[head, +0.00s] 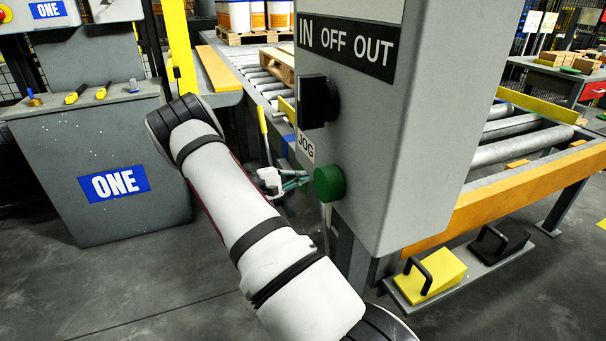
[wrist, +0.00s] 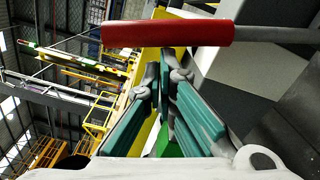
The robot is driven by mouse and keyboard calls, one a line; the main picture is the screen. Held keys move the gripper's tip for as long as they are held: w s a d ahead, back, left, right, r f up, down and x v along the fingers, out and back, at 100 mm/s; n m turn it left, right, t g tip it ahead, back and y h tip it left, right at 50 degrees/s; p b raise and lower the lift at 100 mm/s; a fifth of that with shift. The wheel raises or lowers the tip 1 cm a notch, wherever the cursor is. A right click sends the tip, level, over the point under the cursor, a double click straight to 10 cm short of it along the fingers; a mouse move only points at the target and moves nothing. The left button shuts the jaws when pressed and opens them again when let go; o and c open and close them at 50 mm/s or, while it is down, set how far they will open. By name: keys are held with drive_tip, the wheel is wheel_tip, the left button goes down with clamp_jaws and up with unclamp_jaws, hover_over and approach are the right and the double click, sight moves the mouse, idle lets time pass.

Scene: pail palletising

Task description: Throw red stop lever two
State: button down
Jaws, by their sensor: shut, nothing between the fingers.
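A red lever grip (wrist: 168,34) on a grey rod (wrist: 275,35) lies across the top of the wrist view, just beyond my fingertips. No number shows on it, and I cannot tell whether the fingers touch it. It cannot be made out in the head view. My gripper (wrist: 165,72) is shut and empty, its teal fingers drawn together toward the tips.
The control box carries a black selector (head: 315,101) and a green button (head: 329,183) close to my gripper. A yellow-handled rod (head: 263,120) stands behind it. A cabinet marked ONE (head: 100,170) is at left, and a roller conveyor (head: 515,140) is at right. Floor between is clear.

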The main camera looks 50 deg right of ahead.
drive_tip(key=s+a+m+p, duration=0.2)
drive_tip(key=s+a, duration=0.3)
drive_tip(key=s, duration=0.4)
drive_tip(key=s+a+r+m+p, duration=0.1)
drive_tip(key=s+a+m+p, duration=0.2)
drive_tip(key=s, duration=0.7)
drive_tip(key=shift+a+r+m+p, duration=0.2)
drive_tip(key=shift+a+m+p, duration=0.15)
drive_tip(key=shift+a+m, duration=1.15)
drive_tip(key=shift+a+f+n, duration=0.1)
drive_tip(key=shift+a+n, duration=0.2)
drive_tip(key=w+a+r+p, duration=0.2)
drive_tip(key=w+a, duration=0.4)
drive_tip(key=w, duration=0.4)
drive_tip(key=shift+a+r+t, duration=0.15)
drive_tip(key=shift+a+t, duration=0.1)
drive_tip(key=shift+t, duration=0.05)
